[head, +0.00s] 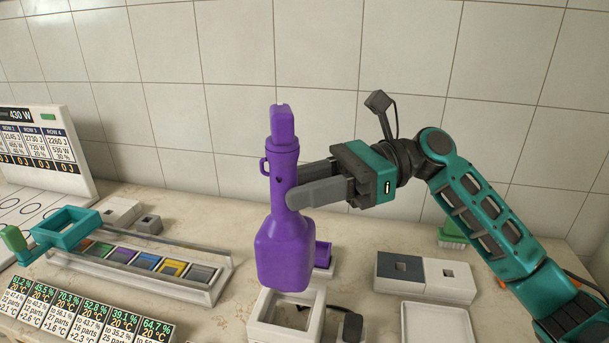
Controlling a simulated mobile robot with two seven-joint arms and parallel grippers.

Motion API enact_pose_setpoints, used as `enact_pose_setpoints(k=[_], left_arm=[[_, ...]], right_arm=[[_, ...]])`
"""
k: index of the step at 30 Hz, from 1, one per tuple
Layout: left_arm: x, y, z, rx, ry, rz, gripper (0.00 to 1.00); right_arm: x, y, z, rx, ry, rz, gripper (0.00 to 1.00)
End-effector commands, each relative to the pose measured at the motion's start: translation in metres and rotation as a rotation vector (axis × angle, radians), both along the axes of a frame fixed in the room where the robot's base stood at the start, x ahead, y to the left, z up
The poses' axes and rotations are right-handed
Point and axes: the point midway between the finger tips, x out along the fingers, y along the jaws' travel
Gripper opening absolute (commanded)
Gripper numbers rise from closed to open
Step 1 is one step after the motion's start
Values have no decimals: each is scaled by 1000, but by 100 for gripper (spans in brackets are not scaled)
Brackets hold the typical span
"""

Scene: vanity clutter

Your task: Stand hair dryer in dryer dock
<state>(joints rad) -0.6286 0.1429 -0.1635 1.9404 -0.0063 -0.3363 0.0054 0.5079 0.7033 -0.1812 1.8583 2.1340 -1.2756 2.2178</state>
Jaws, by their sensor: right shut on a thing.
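A purple hair dryer (286,245) is held upright in the middle of the head view, with its wide squared body down and its narrow neck up. My right gripper (284,188) comes in from the right and is shut on its neck. A white open-topped holder with a square opening (257,331), which looks like the dryer dock, stands on the counter below it. The dryer's lower end appears above and behind the opening; the exact gap is hard to tell. My left gripper is not in view.
A small purple block (324,256) stands behind the dryer. A grey-and-white box pair (450,281) and a white tray (437,325) lie right. A rack of coloured slots (215,285), a teal frame (66,222) and a display panel (38,150) are left. A tiled wall closes the back.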

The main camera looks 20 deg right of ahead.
Motion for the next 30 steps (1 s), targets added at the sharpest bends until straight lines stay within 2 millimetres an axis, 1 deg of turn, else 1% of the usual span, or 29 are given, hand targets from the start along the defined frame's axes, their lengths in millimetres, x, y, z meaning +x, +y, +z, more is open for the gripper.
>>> enact_pose_setpoints(k=[25, 30], left_arm=[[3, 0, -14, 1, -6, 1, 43], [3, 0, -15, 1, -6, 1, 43]], right_arm=[[0, 0, -55, 4, 0, -4, 0], [0, 0, -66, 4, 1, -3, 0]])
